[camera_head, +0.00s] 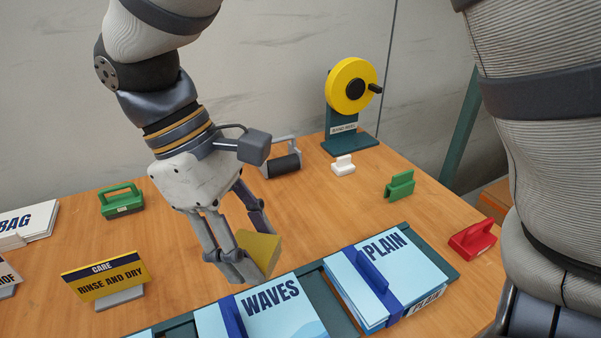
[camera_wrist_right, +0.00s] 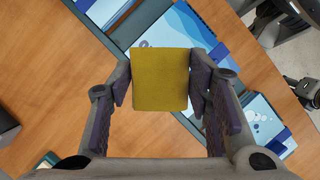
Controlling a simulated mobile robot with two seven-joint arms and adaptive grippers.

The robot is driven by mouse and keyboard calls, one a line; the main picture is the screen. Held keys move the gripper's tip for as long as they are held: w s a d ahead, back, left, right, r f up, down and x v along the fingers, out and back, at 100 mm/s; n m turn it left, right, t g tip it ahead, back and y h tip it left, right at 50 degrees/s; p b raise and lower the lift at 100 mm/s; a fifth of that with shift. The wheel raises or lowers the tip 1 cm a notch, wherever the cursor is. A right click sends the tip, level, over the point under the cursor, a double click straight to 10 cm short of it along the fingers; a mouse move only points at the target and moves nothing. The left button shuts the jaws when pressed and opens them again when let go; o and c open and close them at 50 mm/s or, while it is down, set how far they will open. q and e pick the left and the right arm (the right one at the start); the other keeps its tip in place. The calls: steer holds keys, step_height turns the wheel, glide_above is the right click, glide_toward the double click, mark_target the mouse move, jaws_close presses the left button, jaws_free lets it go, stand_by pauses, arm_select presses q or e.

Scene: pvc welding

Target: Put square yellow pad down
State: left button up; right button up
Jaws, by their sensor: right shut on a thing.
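The square yellow pad (camera_head: 263,250) is between the fingertips of my right gripper (camera_head: 250,262). In the right wrist view, the pad (camera_wrist_right: 160,79) shows its flat yellow face, with a finger against its left and right sides. In the head view the pad is tilted, just behind the WAVES pack (camera_head: 272,308). Whether it touches the table (camera_head: 185,270) or hangs above it I cannot tell.
A teal tray (camera_head: 437,262) holds the WAVES and PLAIN (camera_head: 350,284) packs in front. A CARE sign (camera_head: 105,279) stands left.

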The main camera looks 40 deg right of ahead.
steer(key=shift+w+d+f, duration=0.3)
steer(key=shift+w+d, duration=0.45)
steer(key=shift+d, duration=0.1)
steer(key=w+d+f, duration=0.2)
steer(key=w, duration=0.1)
steer(key=w+d+f+b, duration=0.1)
steer(key=w+d+f, duration=0.1)
steer(key=w+f, duration=0.1)
steer(key=w+d+f+b, duration=0.1)
steer(key=w+d+f, duration=0.1)
steer(key=w+f, duration=0.1)
steer(key=shift+f, duration=0.15)
steer(key=shift+w+d+f+b, duration=0.2)
steer(key=shift+f, duration=0.75)
steer(key=shift+w+d+f+b, duration=0.15)
steer(key=shift+f+b, duration=0.05)
steer(key=shift+f, duration=0.75)
steer(key=shift+s+f, duration=0.2)
steer(key=shift+f, duration=0.35)
steer(key=o, duration=1.2)
steer(key=shift+f, duration=0.1)
arm_select(q)
steer(key=shift+g, duration=0.8)
steer(key=s+f, duration=0.3)
steer(key=shift+s+f, duration=0.3)
arm_select(e)
steer(key=shift+w, duration=0.1)
